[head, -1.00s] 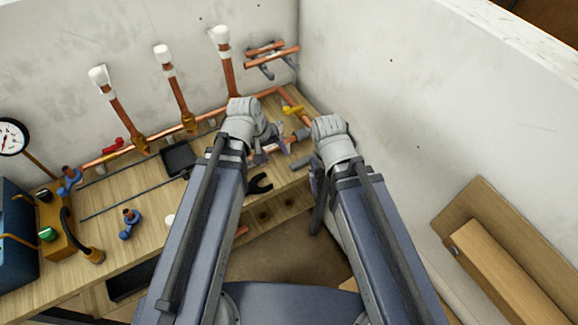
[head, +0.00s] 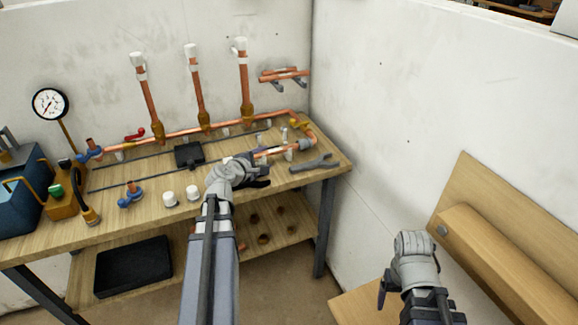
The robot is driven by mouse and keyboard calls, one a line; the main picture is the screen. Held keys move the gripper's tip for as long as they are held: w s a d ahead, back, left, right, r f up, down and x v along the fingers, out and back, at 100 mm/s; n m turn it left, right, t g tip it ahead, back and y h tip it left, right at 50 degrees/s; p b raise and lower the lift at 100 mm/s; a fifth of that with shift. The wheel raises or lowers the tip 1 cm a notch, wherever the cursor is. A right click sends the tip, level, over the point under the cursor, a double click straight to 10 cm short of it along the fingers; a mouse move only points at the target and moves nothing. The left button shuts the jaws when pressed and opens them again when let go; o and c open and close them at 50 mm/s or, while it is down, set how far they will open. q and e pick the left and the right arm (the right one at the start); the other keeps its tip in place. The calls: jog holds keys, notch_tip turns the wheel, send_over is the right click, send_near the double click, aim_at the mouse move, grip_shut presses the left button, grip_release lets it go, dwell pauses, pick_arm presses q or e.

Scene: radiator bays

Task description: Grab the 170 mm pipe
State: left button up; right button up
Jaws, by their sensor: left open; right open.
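Two short copper pipes (head: 285,75) rest on a wall bracket at the back right; I cannot tell the length of either, so I cannot tell which is the 170 mm pipe. Another short copper piece (head: 272,152) shows at the right end of the bench, close behind my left gripper. My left gripper (head: 258,180) is open over the bench's front edge; its fingers are partly hidden by the wrist. My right gripper (head: 384,291) is open and low at the right, away from the bench, beside the wooden boards.
The wooden bench (head: 150,205) carries a copper pipe run with three upright risers (head: 198,95). A grey tool (head: 312,163) lies at its right end. A pressure gauge (head: 50,103) and blue box (head: 22,190) stand left. Wooden boards (head: 510,255) are at right.

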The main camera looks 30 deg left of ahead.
aim_at(277, 151)
pick_arm(q)
jog(key=shift+a, duration=0.1)
jog(key=shift+b+x, duration=1.3)
jog(key=shift+x, duration=2.7)
jog(key=shift+r, duration=0.1)
jog(key=shift+c, duration=0.3)
grip_shut()
